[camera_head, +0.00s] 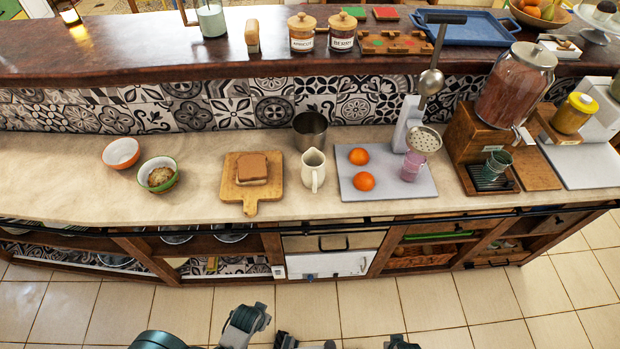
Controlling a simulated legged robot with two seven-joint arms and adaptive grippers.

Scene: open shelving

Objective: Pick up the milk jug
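The milk jug (313,170) is a small white pitcher standing upright on the beige counter. It stands between the wooden cutting board on its left and the grey tray on its right. Its handle appears to face the front edge of the counter. Nothing touches or covers it. Dark and teal parts of my own arms show at the bottom edge, in front of the counter and well away from the jug. I cannot make out either gripper's fingers there.
A cutting board (241,196) with bread is left of the jug. A metal pot (310,127) stands close behind it. A grey tray (345,189) with two oranges and a pink cup is to the right. A rail (420,219) runs along the counter's front.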

